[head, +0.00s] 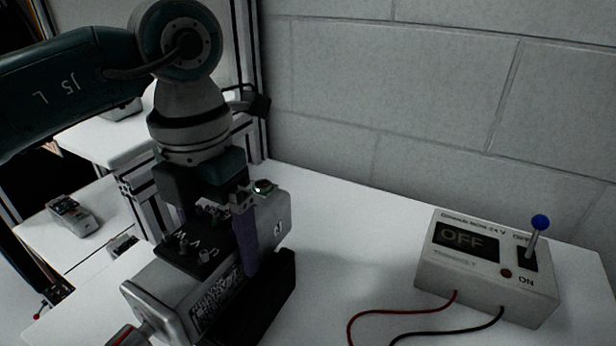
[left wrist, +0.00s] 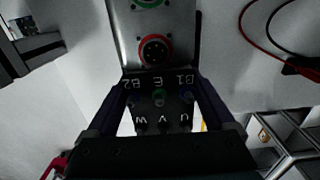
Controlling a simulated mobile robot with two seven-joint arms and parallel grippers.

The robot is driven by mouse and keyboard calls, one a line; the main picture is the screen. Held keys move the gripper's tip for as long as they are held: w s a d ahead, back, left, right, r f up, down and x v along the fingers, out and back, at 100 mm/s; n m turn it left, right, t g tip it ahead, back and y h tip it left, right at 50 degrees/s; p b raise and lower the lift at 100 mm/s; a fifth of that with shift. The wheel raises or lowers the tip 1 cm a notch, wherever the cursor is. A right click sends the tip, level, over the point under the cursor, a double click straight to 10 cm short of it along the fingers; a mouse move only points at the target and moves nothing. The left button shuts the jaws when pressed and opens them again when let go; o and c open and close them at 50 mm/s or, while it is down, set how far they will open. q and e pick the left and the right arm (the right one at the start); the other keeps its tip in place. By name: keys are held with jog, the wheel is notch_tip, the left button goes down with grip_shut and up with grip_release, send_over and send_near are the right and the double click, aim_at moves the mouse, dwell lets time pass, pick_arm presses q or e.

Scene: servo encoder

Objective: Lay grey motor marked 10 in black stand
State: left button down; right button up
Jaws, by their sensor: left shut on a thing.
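A grey motor (head: 165,295) with a black terminal block lettered U, V, W is at the lower middle of the head view. Its number cannot be read. My left gripper (head: 212,240) is shut on the motor, its purple fingers on both sides of the terminal block. In the left wrist view the fingers (left wrist: 160,95) flank the block, and the motor's grey body (left wrist: 182,25) with a red-ringed round connector shows beyond it. The black stand (head: 272,295) is directly under and beside the motor, partly hidden by it. Whether the motor rests on the stand I cannot tell.
A power supply box (head: 480,270) reading OFF, with a blue-knobbed lever, stands at the right. Its red wire (head: 385,312) and black wire run toward the front. A grey device (head: 72,215) lies at the left. A block wall (head: 400,90) closes the back. The table's middle is clear.

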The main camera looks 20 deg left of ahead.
pick_arm(q)
jog(key=shift+f+b, duration=0.5)
jog(key=shift+f, duration=0.05)
grip_release()
jog(key=shift+w, duration=0.1)
jog(key=shift+f, duration=0.1)
notch_tip(320, 180, up, 10)
jog(key=shift+r, duration=0.1)
dwell(0.6)
